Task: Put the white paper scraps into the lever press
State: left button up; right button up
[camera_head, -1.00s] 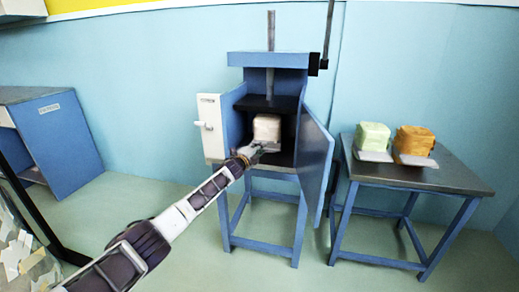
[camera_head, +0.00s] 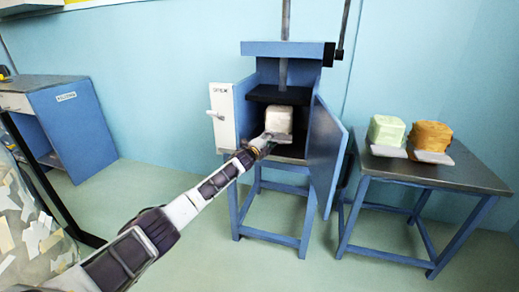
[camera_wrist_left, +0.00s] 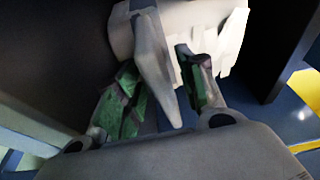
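The lever press (camera_head: 288,48) is a blue cabinet on a stand with its front open. A pale block (camera_head: 279,120), apparently of white paper scraps, is inside its chamber, below the dark pressing plate. My left gripper (camera_head: 270,140) reaches into the opening at the block's lower front, by a light grey plate. In the left wrist view, my left fingers (camera_wrist_left: 162,90) with green pads stand apart around a pale pointed piece (camera_wrist_left: 153,55). Jagged white paper (camera_wrist_left: 228,40) shows just beyond. Whether the fingers grip the piece is unclear. My right gripper is not in view.
The press door (camera_head: 327,155) stands open on the right. A side table (camera_head: 435,174) holds a green block (camera_head: 387,130) and an orange-brown block (camera_head: 431,135). A clear-sided bin (camera_head: 35,235) with paper pieces is at lower left. A blue cabinet (camera_head: 78,130) stands behind it.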

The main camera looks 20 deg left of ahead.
pick_arm(q)
jog(key=v, duration=1.1)
jog(key=shift+s, duration=0.25)
dwell(0.6)
jog(key=shift+a, duration=0.1)
jog(key=shift+f, duration=0.1)
